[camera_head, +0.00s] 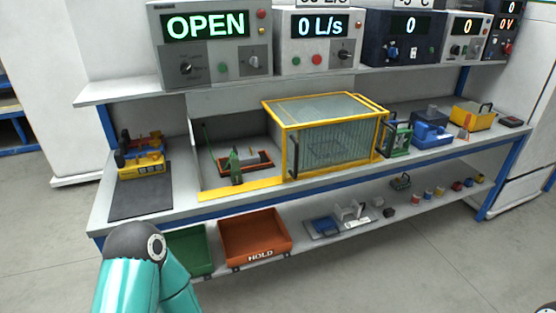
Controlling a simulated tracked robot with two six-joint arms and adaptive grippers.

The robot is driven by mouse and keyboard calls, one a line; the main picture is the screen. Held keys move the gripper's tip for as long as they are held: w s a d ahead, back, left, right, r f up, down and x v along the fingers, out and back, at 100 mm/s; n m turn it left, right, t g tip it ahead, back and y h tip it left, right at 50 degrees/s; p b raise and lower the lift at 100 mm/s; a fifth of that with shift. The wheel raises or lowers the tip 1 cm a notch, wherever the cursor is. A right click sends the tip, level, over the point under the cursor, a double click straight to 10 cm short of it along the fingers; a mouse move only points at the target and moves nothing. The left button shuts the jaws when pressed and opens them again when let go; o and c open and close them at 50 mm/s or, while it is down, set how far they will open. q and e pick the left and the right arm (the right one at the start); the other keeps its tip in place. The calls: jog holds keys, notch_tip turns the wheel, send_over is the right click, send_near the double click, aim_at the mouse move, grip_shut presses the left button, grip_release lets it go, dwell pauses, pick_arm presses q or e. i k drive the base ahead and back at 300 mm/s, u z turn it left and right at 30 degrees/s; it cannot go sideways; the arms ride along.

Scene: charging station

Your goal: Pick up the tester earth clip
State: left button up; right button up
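I cannot tell for sure which object is the tester earth clip. A small upright green object (235,168) stands in the recess left of the yellow-framed cage, in front of a brown-orange tray (262,161); it is too small to tell if it is a clip. A green-framed device (397,138) stands just right of the cage. Neither gripper shows.
The yellow-framed cage (330,143) stands mid-bench. Blue and yellow cases (432,135) are at the right. A HOLD bin (254,235) and a green bin (188,250) are below. Instrument boxes line the upper shelf.

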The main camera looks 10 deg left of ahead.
aim_at(235, 169)
jog(key=z, duration=0.15)
jog(key=i, duration=1.7)
jog(key=u, duration=0.8)
jog(key=k, duration=0.9)
jog(key=u, duration=0.1)
jog(key=i, duration=0.9)
jog(key=z, duration=0.05)
